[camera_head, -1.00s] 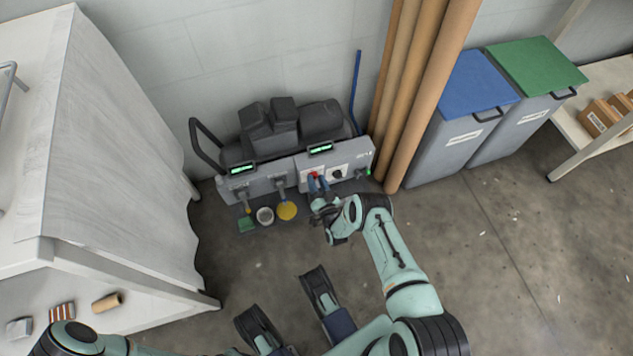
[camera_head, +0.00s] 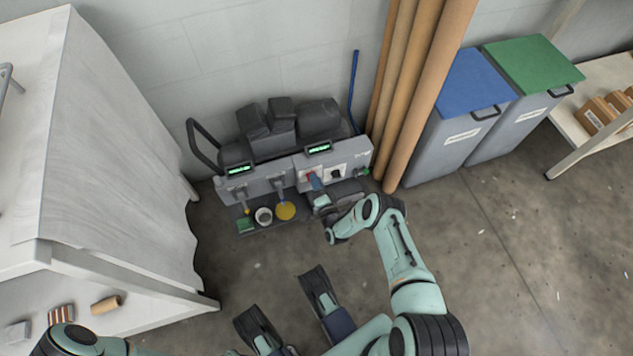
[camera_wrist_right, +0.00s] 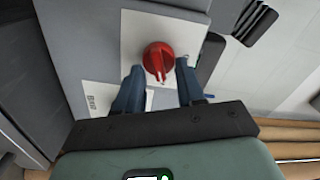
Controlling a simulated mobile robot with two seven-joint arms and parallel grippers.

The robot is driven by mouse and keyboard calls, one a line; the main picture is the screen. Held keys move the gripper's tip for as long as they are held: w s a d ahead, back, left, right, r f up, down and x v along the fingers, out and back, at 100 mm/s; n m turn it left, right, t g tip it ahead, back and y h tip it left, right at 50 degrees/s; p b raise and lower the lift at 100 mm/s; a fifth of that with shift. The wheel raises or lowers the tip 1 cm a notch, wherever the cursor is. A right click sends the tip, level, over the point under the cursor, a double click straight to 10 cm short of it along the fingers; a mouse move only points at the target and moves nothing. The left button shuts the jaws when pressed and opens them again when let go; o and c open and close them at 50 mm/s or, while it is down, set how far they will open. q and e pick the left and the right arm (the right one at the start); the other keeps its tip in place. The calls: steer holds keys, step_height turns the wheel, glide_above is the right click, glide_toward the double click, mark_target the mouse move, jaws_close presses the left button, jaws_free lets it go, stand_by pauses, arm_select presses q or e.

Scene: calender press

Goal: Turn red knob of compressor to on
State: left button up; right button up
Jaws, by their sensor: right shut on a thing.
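The compressor (camera_head: 262,182) is a grey unit with dark rounded parts on top, against the wall. Its red knob (camera_wrist_right: 158,60) sits on a white plate, in the right wrist view. In the head view, only a little of the red shows beside my fingers. My right gripper (camera_wrist_right: 158,82) has one blue finger on each side of the knob and is shut on it. In the head view, the right gripper (camera_head: 315,182) is at the front panel's right part. My left gripper is out of view; part of my left arm shows at the lower left.
A black knob (camera_head: 337,174) is right of the red one. Green displays (camera_head: 240,170) are lit on the panel. Cardboard tubes (camera_head: 425,90) and blue- and green-lidded bins (camera_head: 472,130) stand to the right.

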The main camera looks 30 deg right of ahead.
steer(key=shift+s+a+f, duration=0.1)
steer(key=shift+f, duration=0.05)
stand_by(0.4)
steer(key=o, duration=1)
arm_select(q)
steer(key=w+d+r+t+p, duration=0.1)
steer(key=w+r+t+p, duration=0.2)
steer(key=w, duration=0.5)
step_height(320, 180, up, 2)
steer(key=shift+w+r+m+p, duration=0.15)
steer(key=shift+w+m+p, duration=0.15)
steer(key=shift+p, duration=0.4)
arm_select(e)
steer(key=v, duration=1.3)
steer(key=shift+s, duration=0.2)
